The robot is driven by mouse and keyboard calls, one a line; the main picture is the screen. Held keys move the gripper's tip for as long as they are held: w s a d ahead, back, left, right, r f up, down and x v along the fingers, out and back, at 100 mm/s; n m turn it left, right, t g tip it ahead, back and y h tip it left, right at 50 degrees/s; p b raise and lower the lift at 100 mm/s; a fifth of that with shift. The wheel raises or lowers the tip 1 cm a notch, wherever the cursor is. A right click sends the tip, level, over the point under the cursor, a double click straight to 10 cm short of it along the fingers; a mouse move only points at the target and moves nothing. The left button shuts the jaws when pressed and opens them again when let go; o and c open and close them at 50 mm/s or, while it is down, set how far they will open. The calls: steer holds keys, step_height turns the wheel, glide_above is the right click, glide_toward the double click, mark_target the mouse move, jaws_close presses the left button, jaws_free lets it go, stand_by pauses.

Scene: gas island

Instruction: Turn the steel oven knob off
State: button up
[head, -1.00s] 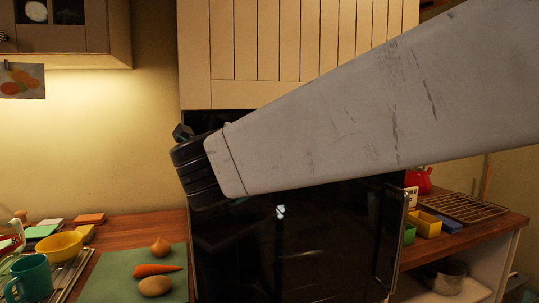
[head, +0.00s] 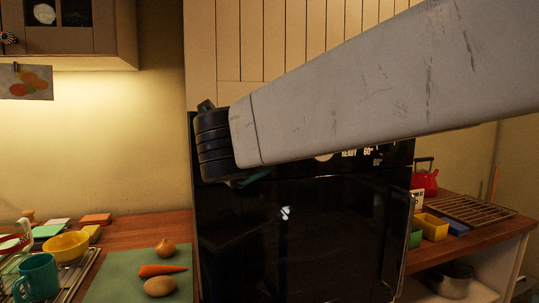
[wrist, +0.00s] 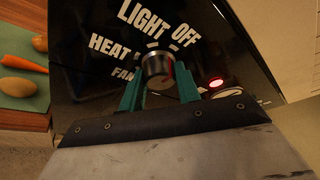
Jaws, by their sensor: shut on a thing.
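The steel oven knob (wrist: 156,65) stands on the black oven panel in the wrist view. White words LIGHT, OFF, HEAT and FAN surround it, with OFF to its upper right. I cannot make out clearly which mark the knob points to. My gripper (wrist: 157,76) has its two green fingers on either side of the knob, shut on it. In the head view the black oven (head: 300,235) fills the middle. My arm covers the knob and most of the gripper there.
A red lamp (wrist: 216,82) glows right of the knob. On the left counter are a green mat (head: 120,282) with an onion, carrot and potato, a yellow bowl (head: 66,245) and a teal mug (head: 37,275). A red kettle (head: 425,180) and a wire rack (head: 470,209) stand right.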

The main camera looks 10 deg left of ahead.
steer(key=shift+f, duration=0.1)
steer(key=o, duration=1)
steer(key=v, duration=0.7)
steer(key=shift+s+d, duration=0.15)
steer(key=shift+s, duration=0.2)
